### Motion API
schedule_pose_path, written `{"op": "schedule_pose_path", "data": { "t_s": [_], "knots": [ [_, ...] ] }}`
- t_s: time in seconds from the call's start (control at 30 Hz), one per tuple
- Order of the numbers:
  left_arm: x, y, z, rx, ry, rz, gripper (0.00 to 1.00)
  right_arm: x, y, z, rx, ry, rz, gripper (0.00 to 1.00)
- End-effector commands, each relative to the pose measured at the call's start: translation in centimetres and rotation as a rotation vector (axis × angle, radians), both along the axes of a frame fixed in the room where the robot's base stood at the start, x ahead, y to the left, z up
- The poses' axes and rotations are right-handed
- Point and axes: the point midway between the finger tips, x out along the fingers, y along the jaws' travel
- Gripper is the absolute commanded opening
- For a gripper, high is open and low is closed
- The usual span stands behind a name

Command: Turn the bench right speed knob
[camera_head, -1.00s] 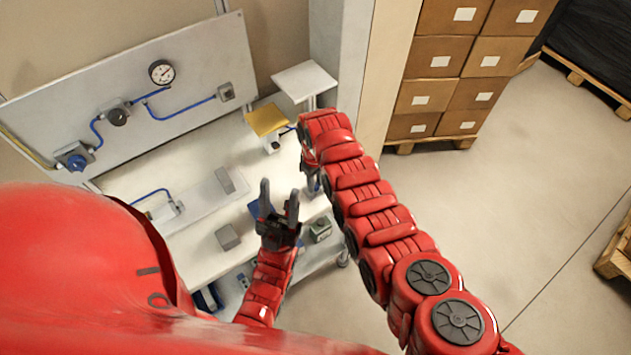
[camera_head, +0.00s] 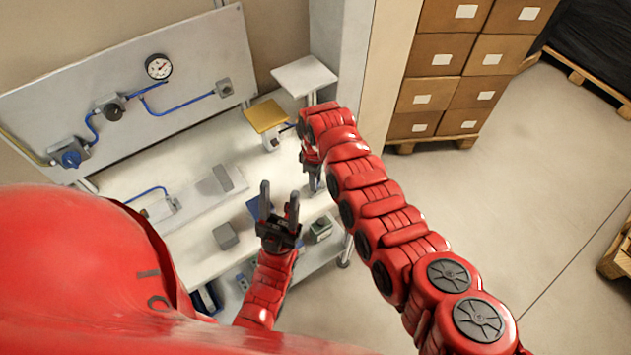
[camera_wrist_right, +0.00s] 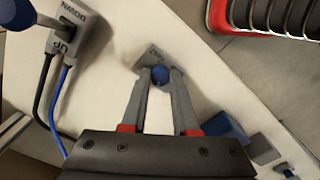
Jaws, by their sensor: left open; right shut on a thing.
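In the right wrist view a round blue knob (camera_wrist_right: 160,74) sits on a small grey box (camera_wrist_right: 150,58) on the pale bench top. My right gripper (camera_wrist_right: 160,78) is shut on this knob, with one finger on each side. In the head view my right gripper (camera_head: 312,178) points down at the bench's right end, and my arm hides the knob there. My left gripper (camera_head: 279,208) is open and empty, its fingers up, over the bench's front edge.
A box marked UP and DOWN (camera_wrist_right: 72,35) with cables stands beside the knob. The head view shows the bench top (camera_head: 150,240), a grey block (camera_head: 226,236), a yellow-topped device (camera_head: 267,117) and a back panel with a gauge (camera_head: 159,66). Stacked cartons (camera_head: 440,55) stand behind right.

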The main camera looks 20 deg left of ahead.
Motion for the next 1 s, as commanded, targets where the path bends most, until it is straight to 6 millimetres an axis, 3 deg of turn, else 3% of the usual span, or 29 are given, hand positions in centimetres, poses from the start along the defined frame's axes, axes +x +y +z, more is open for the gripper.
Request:
{"op": "schedule_pose_path", "data": {
  "t_s": [0.37,1.0],
  "knots": [
    [0.0,0.0,-3.1,0.000,0.000,0.000,0.50,0.2,-0.3,-0.5,-0.004,0.000,0.354,0.00],
    [0.0,0.0,-11.5,0.000,0.000,0.000,0.50,0.2,-0.1,-0.6,-0.001,-0.002,0.922,0.00]
  ]
}}
